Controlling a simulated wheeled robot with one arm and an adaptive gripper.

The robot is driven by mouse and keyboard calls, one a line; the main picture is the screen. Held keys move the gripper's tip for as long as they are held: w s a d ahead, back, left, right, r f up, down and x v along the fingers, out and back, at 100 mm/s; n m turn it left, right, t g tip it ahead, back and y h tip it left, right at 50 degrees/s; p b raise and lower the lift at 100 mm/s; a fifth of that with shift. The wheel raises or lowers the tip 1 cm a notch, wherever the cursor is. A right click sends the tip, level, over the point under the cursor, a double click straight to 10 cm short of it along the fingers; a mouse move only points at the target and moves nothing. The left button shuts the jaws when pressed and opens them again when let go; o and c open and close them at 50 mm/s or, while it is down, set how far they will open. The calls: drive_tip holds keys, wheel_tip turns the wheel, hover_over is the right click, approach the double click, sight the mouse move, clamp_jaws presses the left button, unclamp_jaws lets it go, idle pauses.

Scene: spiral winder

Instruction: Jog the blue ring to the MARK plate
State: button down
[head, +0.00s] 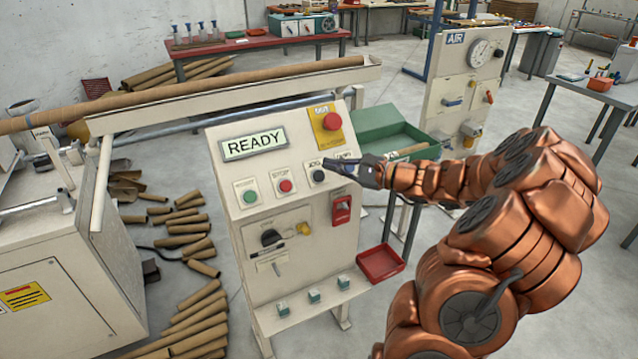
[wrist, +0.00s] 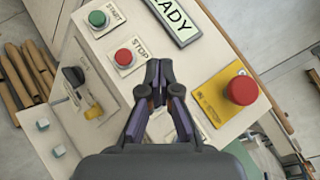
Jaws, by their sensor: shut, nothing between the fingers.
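My gripper (head: 330,162) is shut and empty, in front of the upper right of the cream control panel (head: 235,185). It also shows in the wrist view (wrist: 158,72), fingertips together, over the panel between the red STOP button (wrist: 123,57) and the emergency stop. A dark button (head: 318,176) under a label that seems to read JOG lies just below the fingertips in the head view. Whether they touch it I cannot tell. The display (head: 254,143) reads READY. A long brown tube (head: 200,92) lies along the winder.
A red emergency stop (head: 332,121) on a yellow plate sits above the fingers. Green START (head: 250,196) and red STOP are to their left. A red tray (head: 380,263) stands low at right. Several cardboard tubes (head: 185,225) lie on the floor.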

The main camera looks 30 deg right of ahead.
sight(325, 176)
drive_tip(key=shift+s+d+f+n+t+h+b, duration=0.15)
drive_tip(key=shift+s+n+t+h+b, duration=0.2)
drive_tip(key=shift+n+b, duration=0.35)
drive_tip(key=shift+s+d+f+n+t+h+b, duration=0.25)
drive_tip(key=shift+n+h+b, duration=0.2)
drive_tip(key=shift+n, duration=0.45)
drive_tip(key=shift+s+d+f+n+t+h+b, duration=0.1)
drive_tip(key=shift+s+n+t+h+b, duration=0.25)
drive_tip(key=shift+n+b, duration=0.35)
drive_tip(key=shift+y, duration=0.25)
drive_tip(key=shift+w+d+f+b, duration=0.15)
drive_tip(key=shift+w+f+b, duration=0.25)
drive_tip(key=shift+w+f, duration=1.2)
drive_tip(key=shift+w+d+f+b, duration=0.1)
drive_tip(key=shift+w+f+b, duration=0.25)
drive_tip(key=shift+w+f, duration=1.2)
drive_tip(key=shift+w+r, duration=0.2)
drive_tip(key=shift+r, duration=0.15)
drive_tip(key=shift+w+f, duration=0.15)
drive_tip(key=shift+f, duration=0.05)
drive_tip(key=shift+w+f+b, duration=0.15)
drive_tip(key=shift+w+b, duration=0.05)
drive_tip(key=shift+b, duration=0.35)
